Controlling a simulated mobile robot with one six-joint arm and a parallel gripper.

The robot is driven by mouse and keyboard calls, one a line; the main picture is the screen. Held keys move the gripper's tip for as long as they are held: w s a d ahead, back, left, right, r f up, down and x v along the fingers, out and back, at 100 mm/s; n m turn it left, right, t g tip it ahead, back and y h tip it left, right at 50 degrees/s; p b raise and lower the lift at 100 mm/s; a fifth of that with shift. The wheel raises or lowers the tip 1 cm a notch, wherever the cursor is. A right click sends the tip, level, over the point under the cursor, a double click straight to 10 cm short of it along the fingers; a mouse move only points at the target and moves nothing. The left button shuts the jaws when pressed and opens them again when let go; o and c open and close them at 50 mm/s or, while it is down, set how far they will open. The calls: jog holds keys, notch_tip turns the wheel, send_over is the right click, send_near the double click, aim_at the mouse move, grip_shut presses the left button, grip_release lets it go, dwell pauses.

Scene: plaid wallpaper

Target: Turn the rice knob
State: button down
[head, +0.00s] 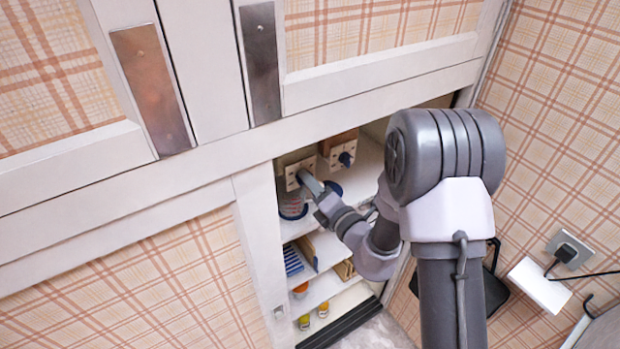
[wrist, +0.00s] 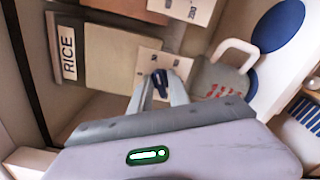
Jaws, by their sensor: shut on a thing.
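The rice dispenser is a tan box (wrist: 120,55) with a RICE label (wrist: 68,53) in the wrist view. A pale square plate on its front carries a dark blue knob (wrist: 160,82). My gripper (wrist: 159,90) is shut on this knob, its fingers on either side of it. In the head view my gripper (head: 305,178) reaches into the open cupboard, in front of the left dispenser plate (head: 291,168). The knob there is mostly hidden by the fingers.
A second dispenser with a blue knob (head: 345,158) stands close on the right. A measuring jug (head: 292,208) with red markings sits below the held knob. Lower shelves (head: 325,288) hold jars. Cupboard frame (head: 258,240) borders the opening on the left.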

dwell(0.4)
jog(key=c, duration=1.5)
grip_release()
jog(key=shift+s, duration=0.1)
jog(key=p+v, duration=0.6)
jog(key=v, duration=1.1)
jog(key=shift+p, duration=0.3)
jog(key=shift+s+d, duration=0.1)
